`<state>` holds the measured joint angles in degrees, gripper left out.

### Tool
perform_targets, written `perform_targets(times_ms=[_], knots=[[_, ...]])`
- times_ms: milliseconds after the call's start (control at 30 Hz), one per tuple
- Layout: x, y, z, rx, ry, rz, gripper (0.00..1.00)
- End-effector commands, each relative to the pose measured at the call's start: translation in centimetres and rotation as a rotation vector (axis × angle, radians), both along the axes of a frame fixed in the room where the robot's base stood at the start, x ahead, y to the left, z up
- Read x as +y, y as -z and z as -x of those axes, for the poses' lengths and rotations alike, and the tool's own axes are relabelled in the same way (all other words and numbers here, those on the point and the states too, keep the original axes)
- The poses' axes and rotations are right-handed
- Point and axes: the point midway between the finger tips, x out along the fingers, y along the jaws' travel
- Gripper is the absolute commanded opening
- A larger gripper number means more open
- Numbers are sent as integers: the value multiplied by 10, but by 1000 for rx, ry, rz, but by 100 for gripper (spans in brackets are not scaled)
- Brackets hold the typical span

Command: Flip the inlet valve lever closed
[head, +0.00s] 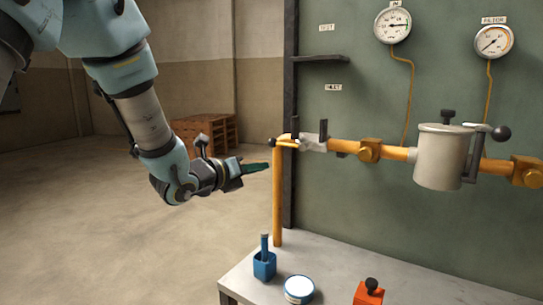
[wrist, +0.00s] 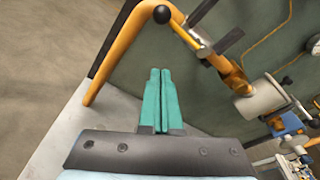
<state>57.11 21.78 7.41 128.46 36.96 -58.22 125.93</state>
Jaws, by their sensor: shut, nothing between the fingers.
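The inlet valve is a grey body (head: 311,142) on the orange pipe, below a label reading INLET. Its lever ends in a black ball knob (head: 272,143) and lies roughly along the pipe, pointing left. My gripper (head: 268,165) has green fingers, shut and empty, left of the pipe bend and a little below the knob in the picture. In the wrist view the gripper (wrist: 160,71) points toward the panel, apart from the lever.
An orange pipe (head: 278,200) rises from the grey bench (head: 245,284) and turns right. A grey filter pot (head: 440,160) with another black-knobbed handle is farther right. A blue holder (head: 264,267), a round blue-rimmed tin (head: 299,289) and an orange block (head: 368,295) stand on the bench.

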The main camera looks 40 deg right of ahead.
Motion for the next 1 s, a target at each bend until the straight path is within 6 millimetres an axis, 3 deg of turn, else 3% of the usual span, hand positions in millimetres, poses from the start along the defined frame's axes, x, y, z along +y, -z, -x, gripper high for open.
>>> perform_targets(times_ms=[167, 567, 733, 1000], knots=[[-18, 0, -2, 1, 1, -1, 0], [-96, 11, -15, 3, 1, -1, 0], [-89, -10, -28, 1, -3, -1, 0], [-84, -19, -35, 2, -1, 0, 0]])
